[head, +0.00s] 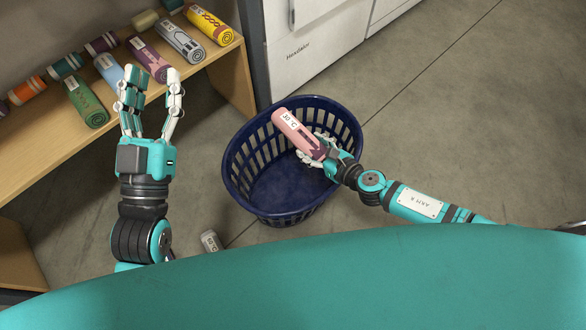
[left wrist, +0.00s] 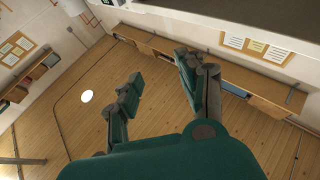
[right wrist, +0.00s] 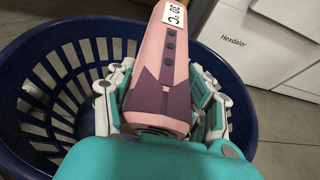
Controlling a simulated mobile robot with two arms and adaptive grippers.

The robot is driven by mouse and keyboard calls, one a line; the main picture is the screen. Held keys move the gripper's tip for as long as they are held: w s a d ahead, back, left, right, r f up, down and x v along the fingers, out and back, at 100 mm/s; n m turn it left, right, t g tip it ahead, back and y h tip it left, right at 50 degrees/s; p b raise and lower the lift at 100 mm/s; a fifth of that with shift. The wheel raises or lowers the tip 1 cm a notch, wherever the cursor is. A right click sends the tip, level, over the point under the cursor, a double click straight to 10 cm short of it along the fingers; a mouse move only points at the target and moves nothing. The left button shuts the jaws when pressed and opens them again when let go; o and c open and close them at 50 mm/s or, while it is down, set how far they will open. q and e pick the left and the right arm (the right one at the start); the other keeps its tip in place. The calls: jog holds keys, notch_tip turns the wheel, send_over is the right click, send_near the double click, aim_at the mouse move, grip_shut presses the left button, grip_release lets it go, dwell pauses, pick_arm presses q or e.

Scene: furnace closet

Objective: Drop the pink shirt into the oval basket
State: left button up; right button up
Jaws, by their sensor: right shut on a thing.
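The pink shirt (head: 298,134) is a rolled pink bundle with a purple patch and a white label. My right gripper (head: 318,150) is shut on it and holds it over the oval basket. The shirt also fills the middle of the right wrist view (right wrist: 166,65), between the fingers of my right gripper (right wrist: 160,100). The oval basket (head: 243,197) is dark blue with slatted walls and stands on the floor; the part of its inside that shows is empty. My left gripper (head: 149,90) is open and empty, left of the basket in front of the shelf. It also shows open in the left wrist view (left wrist: 160,75).
A wooden shelf (head: 55,145) at the left holds several rolled clothes, among them a green one (head: 86,103) and a yellow one (head: 208,25). A white appliance (head: 310,50) stands behind the basket. A small grey roll (head: 210,241) lies on the floor. The floor at right is clear.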

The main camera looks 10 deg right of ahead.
pick_arm(q)
jog(key=shift+s+a+r+t+h+b, duration=0.1)
jog(key=shift+s+r+t+h+b, duration=0.05)
jog(key=shift+s+r+t, duration=0.5)
jog(key=shift+s+d+r+t+h+b, duration=0.15)
jog(key=shift+s+r+t, duration=0.2)
jog(key=shift+r, duration=0.35)
jog(key=shift+s+a+r+t+h+b, duration=0.1)
jog(key=shift+s+a+r+t+b, duration=0.05)
jog(key=shift+s+r+t, duration=0.4)
pick_arm(e)
jog(key=shift+f, duration=0.55)
pick_arm(q)
jog(key=shift+w+r, duration=0.1)
jog(key=shift+r, duration=0.05)
pick_arm(e)
jog(key=o, duration=1.3)
jog(key=shift+s+d+r, duration=0.1)
jog(key=shift+s+d, duration=0.15)
jog(key=shift+s, duration=0.2)
jog(key=v, duration=1.1)
